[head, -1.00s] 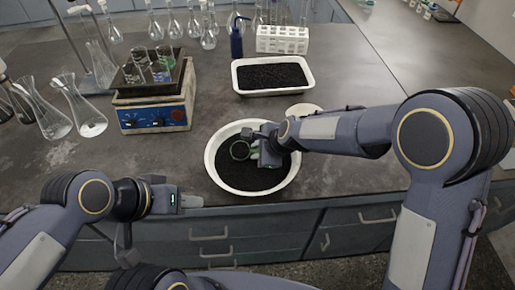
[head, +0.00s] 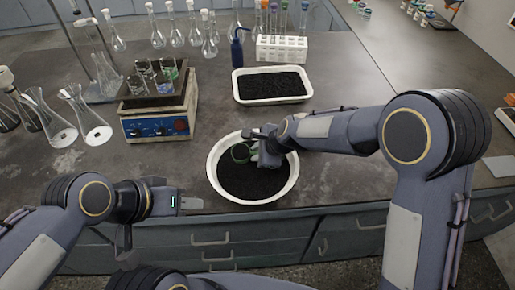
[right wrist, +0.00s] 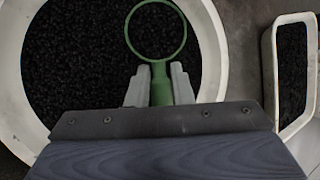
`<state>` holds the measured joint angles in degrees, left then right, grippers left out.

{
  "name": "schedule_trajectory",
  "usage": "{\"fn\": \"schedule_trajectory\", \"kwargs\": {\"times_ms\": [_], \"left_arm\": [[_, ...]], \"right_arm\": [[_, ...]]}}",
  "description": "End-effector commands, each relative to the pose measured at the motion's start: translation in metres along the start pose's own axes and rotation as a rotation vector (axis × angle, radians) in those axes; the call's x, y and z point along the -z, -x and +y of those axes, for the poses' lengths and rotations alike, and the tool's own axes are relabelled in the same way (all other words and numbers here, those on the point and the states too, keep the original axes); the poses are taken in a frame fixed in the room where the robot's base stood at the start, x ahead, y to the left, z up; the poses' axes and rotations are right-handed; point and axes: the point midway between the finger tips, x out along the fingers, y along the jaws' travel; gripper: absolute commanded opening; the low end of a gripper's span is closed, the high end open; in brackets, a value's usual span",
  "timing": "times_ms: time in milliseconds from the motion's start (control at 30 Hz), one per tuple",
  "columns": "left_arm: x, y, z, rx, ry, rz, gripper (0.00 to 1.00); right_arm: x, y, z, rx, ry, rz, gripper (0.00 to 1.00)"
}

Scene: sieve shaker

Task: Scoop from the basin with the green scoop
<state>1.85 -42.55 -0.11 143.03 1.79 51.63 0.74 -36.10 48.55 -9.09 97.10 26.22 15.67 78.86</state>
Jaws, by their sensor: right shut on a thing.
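The basin (head: 287,187) is a round white bowl near the front edge of the bench, holding dark granular material. My right gripper (head: 258,152) is over the basin and shut on the green scoop (head: 240,153). In the right wrist view the scoop (right wrist: 157,90) is held by its handle between the two pale fingers, with its round green rim pointing away over the dark material. I cannot tell whether the scoop touches the material or holds any. My left gripper (head: 190,203) is away to the left at the bench's front edge; its jaw gap is not clear.
A white tray (head: 306,95) of dark material stands behind the basin. A sieve shaker (head: 157,125) with glassware on top is at the left, beside several flasks. A white rack (head: 281,48) and a blue bottle (head: 237,45) stand further back.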

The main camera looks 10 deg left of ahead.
Motion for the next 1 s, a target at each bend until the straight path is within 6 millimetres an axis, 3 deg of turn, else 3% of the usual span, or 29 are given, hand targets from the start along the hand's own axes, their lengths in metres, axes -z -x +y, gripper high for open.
{"fn": "schedule_trajectory", "kwargs": {"times_ms": [1000], "left_arm": [[0.034,0.067,0.031,0.0,0.0,0.0,0.36]], "right_arm": [[-0.008,0.017,-0.015,-0.184,-0.087,0.007,0.0]]}}
